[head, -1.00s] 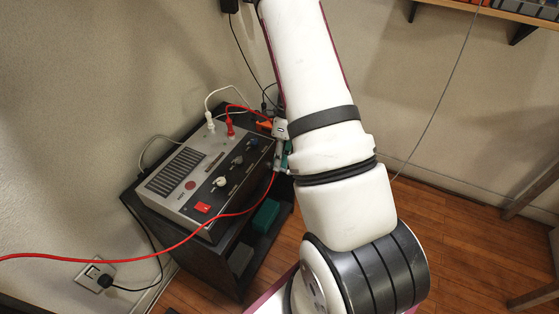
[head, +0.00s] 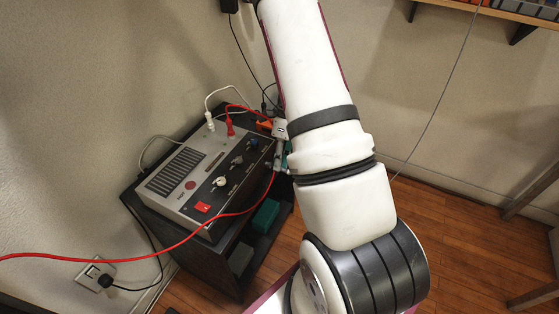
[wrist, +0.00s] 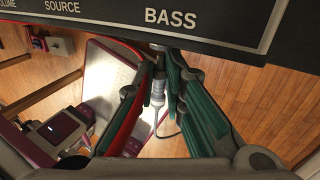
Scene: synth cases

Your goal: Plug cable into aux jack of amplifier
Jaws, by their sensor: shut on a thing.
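The amplifier (head: 190,170) is a grey box with a dark front panel of knobs, on a dark stand. The red cable (head: 165,250) comes from the left, crosses in front of the amplifier and rises to my gripper (head: 281,158) at the panel's right end. In the wrist view my gripper (wrist: 158,72) has its teal fingers closed around a slim grey plug (wrist: 157,88). The plug's upper end is close below the panel's lower edge, under the word BASS (wrist: 170,17). I cannot tell whether it touches. The aux jack cannot be made out.
A white plug (head: 210,122) and a red plug (head: 229,128) stand in the amplifier's top. A teal box (head: 265,215) sits on the stand's lower shelf. A wall socket (head: 95,273) is at lower left. Wooden floor is open to the right.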

